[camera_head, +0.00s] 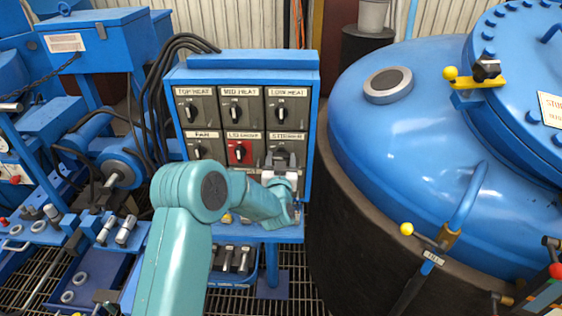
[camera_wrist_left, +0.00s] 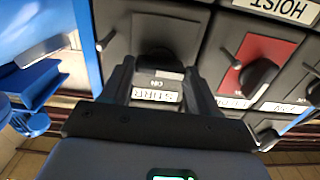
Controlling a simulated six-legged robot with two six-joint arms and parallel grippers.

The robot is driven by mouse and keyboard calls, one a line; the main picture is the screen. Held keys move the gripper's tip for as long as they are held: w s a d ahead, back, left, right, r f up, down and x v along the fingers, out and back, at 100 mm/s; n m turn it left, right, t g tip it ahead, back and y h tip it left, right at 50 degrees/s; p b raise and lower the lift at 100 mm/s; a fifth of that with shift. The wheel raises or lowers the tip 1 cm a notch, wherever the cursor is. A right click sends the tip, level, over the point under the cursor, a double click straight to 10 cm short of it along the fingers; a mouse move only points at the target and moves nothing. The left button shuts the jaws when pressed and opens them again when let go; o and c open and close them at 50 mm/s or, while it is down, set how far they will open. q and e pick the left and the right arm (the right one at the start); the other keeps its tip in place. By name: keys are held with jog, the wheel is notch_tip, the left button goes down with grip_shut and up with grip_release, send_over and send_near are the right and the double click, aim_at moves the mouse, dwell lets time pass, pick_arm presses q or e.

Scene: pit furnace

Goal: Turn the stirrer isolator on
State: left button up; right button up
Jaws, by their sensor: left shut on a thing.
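The stirrer isolator (camera_head: 293,151) is a dark grey switch panel at the right end of the second row on the blue switch cabinet (camera_head: 245,57). My left gripper (camera_head: 283,163) is in front of it and covers most of its knob. In the left wrist view the picture is upside down. The gripper is shut on the dark stirrer knob (camera_wrist_left: 160,58). The knob's exact angle is hard to tell. My right gripper is not in view.
Beside the stirrer panel is a red panel (camera_head: 239,152) with its own black knob. Top heat, mid heat and low heat switches (camera_head: 282,106) sit above. A large blue-lidded furnace (camera_head: 420,110) stands close on the right. Blue machinery fills the left.

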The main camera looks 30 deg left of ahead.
pick_arm(q)
jog(key=m+b, duration=0.3)
jog(key=shift+d+f+m, duration=0.1)
jog(key=shift+f+m, duration=0.05)
jog(key=shift+m, duration=0.15)
jog(key=shift+m+b, duration=0.4)
jog(key=shift+m, duration=0.5)
jog(key=m, duration=0.2)
jog(key=shift+m+b, duration=0.35)
jog(key=shift+m, duration=0.05)
jog(key=m, duration=0.4)
jog(key=shift+d+m, duration=0.1)
jog(key=shift+m, duration=0.2)
jog(key=shift+w+m, duration=0.1)
jog(key=shift+m, duration=2.2)
jog(key=shift+f, duration=0.1)
jog(key=o, duration=1.1)
jog(key=shift+d, duration=0.1)
jog(key=shift+c, duration=0.2)
